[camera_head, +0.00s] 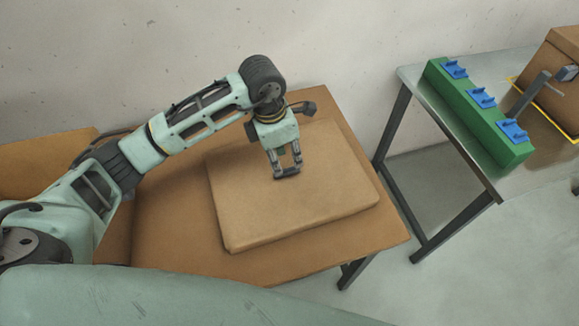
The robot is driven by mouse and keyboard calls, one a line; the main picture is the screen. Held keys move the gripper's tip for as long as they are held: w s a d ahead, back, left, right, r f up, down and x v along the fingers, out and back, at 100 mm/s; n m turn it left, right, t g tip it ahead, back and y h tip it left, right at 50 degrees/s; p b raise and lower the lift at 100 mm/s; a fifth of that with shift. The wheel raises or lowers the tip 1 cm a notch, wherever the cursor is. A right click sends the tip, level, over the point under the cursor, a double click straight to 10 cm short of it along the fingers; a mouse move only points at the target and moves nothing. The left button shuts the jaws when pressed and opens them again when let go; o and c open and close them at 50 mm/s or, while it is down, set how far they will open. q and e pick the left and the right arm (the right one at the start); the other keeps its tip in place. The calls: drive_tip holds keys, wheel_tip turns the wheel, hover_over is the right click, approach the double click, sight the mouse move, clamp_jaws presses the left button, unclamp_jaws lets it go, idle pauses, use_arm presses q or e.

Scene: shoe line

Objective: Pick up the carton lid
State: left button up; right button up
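The carton lid (250,209) is a wide, flat, light-brown cardboard piece. It lies on the brown table in the middle of the view, turned at a slight angle. My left gripper (287,175) points down over the far middle part of the lid. Its dark fingertips come together and it looks shut, with nothing seen between them. Whether the tips touch the lid's top is hard to tell. My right gripper is out of view.
The brown table (170,240) is bare around the lid. At the right, a grey table (420,78) holds a green block (460,108) with blue fixtures and a brown carton (560,70). A floor gap separates the tables. A wall stands behind.

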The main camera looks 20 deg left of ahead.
sight(287, 169)
use_arm(q)
drive_tip(key=shift+s+d+f, duration=0.1)
drive_tip(key=shift+f, duration=0.35)
wheel_tip(287, 169, down, 2)
drive_tip(key=shift+f+p, duration=0.25)
drive_tip(key=shift+p, duration=0.5)
drive_tip(key=shift+w+d+f, duration=0.1)
drive_tip(key=shift+w+f, duration=0.15)
drive_tip(key=shift+f, duration=0.35)
drive_tip(key=shift+w+d+f, duration=0.1)
drive_tip(key=shift+w+f, duration=0.1)
drive_tip(key=shift+f, duration=0.35)
drive_tip(key=c, duration=0.7)
drive_tip(key=shift+r, duration=0.1)
clamp_jaws()
drive_tip(key=shift+r, duration=0.1)
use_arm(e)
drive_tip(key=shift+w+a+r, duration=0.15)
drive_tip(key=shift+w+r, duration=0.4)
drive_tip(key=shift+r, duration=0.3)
